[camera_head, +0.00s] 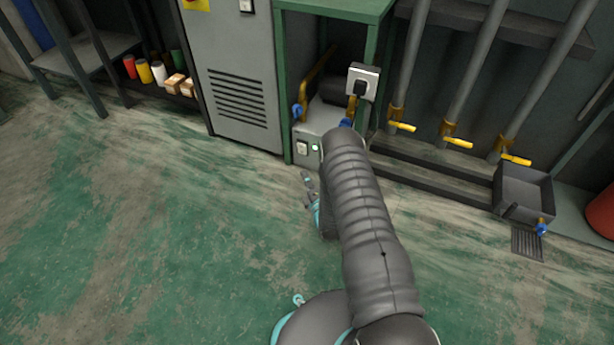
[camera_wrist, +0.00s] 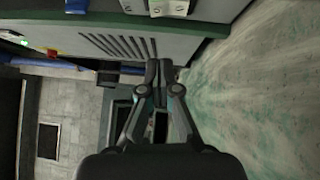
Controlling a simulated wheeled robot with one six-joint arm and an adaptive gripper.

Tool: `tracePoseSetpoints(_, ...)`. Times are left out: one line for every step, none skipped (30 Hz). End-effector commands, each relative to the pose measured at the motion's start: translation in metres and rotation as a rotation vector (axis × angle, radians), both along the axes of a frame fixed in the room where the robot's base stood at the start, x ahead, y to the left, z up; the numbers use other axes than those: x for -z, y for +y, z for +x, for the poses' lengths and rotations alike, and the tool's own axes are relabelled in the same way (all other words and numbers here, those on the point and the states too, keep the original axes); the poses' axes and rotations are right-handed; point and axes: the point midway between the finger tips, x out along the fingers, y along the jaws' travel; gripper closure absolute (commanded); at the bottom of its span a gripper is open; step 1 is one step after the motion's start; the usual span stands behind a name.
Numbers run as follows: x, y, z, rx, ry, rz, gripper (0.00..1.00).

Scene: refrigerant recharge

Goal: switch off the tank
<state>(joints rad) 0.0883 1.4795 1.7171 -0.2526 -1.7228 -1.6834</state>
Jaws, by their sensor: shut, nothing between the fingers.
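A grey box-shaped unit (camera_head: 324,121), which looks like the tank, sits low inside a green frame.
A grey vented cabinet (camera_head: 237,70) stands left of the green frame (camera_head: 287,90). A socket box with a black plug (camera_head: 361,82) is on the frame's right post. Pipes with yellow handles (camera_head: 457,143) and a dark bin (camera_head: 523,193) are at right. The green floor (camera_head: 170,240) is clear.

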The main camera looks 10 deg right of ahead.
Motion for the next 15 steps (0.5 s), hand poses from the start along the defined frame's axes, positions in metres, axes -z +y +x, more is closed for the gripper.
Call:
tracePoseSetpoints(-0.001, 0.002, 0.01, -0.001, -0.004, -0.001, 1.0)
tracePoseSetpoints(-0.001, 0.003, 0.015, -0.001, -0.004, -0.001, 1.0)
tracePoseSetpoints(-0.002, 0.004, 0.023, 0.0, -0.004, -0.001, 1.0)
tracePoseSetpoints(-0.003, 0.005, 0.028, 0.0, -0.004, 0.0, 1.0)
tracePoseSetpoints(-0.003, 0.006, 0.034, 0.0, -0.003, -0.001, 1.0)
tracePoseSetpoints(-0.004, 0.007, 0.041, 0.0, -0.004, 0.0, 1.0)
tracePoseSetpoints(-0.004, 0.008, 0.047, 0.0, -0.003, -0.001, 1.0)
tracePoseSetpoints(-0.005, 0.009, 0.053, 0.0, -0.004, 0.0, 1.0)
tracePoseSetpoints(-0.005, 0.01, 0.06, -0.001, -0.003, -0.001, 1.0)
tracePoseSetpoints(-0.006, 0.011, 0.065, -0.001, -0.004, 0.0, 1.0)
tracePoseSetpoints(-0.007, 0.012, 0.07, -0.001, -0.003, -0.001, 1.0)
tracePoseSetpoints(-0.008, 0.01, 0.076, 0.002, -0.003, 0.0, 1.0)
tracePoseSetpoints(-0.008, 0.005, 0.079, 0.002, -0.002, 0.0, 1.0)
tracePoseSetpoints(-0.009, 0.002, 0.083, 0.003, -0.002, 0.0, 1.0)
tracePoseSetpoints(-0.01, -0.001, 0.087, 0.003, -0.002, 0.0, 1.0)
